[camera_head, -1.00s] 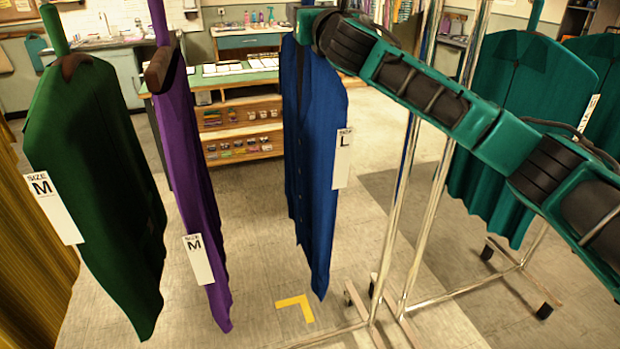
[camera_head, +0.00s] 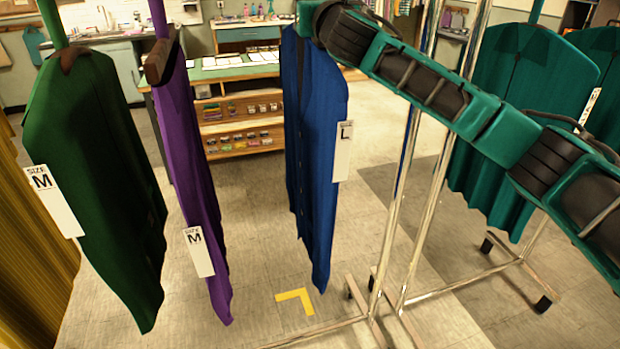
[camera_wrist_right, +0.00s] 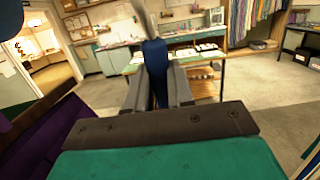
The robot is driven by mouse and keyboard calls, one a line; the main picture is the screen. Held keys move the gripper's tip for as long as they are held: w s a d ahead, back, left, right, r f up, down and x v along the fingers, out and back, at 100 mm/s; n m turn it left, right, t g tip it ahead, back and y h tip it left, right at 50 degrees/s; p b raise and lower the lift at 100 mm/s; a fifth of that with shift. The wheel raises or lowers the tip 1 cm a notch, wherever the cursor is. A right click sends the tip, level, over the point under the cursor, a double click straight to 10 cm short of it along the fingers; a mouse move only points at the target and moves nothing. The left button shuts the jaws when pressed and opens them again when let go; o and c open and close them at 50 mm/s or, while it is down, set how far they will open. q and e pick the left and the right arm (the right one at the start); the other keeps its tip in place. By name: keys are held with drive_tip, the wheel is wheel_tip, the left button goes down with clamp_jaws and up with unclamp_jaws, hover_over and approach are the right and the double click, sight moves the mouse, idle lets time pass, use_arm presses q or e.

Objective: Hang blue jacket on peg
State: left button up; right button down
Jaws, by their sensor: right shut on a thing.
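The blue jacket (camera_head: 313,150) hangs upright in the middle of the head view, with a white L size tag (camera_head: 343,150) on its right edge. My right arm comes in from the right to the top of the jacket. In the right wrist view my right gripper (camera_wrist_right: 157,82) is shut on the blue upper part of the jacket's hanger (camera_wrist_right: 154,56), with a grey piece rising above it. I cannot pick out the peg in either view. My left gripper is not in view.
Green (camera_head: 95,190), purple (camera_head: 190,170) and yellow garments hang at left. Teal jackets (camera_head: 515,110) hang at right beyond chrome rack posts (camera_head: 412,190). A yellow L-shaped mark (camera_head: 296,298) lies on the floor. A shelved workbench (camera_head: 240,120) stands behind; open floor lies between.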

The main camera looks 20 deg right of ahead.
idle(0.3)
drive_tip(key=shift+r, duration=0.15)
drive_tip(key=shift+r, duration=0.1)
drive_tip(key=shift+r, duration=0.45)
idle(0.9)
drive_tip(key=shift+f, duration=0.55)
idle(0.5)
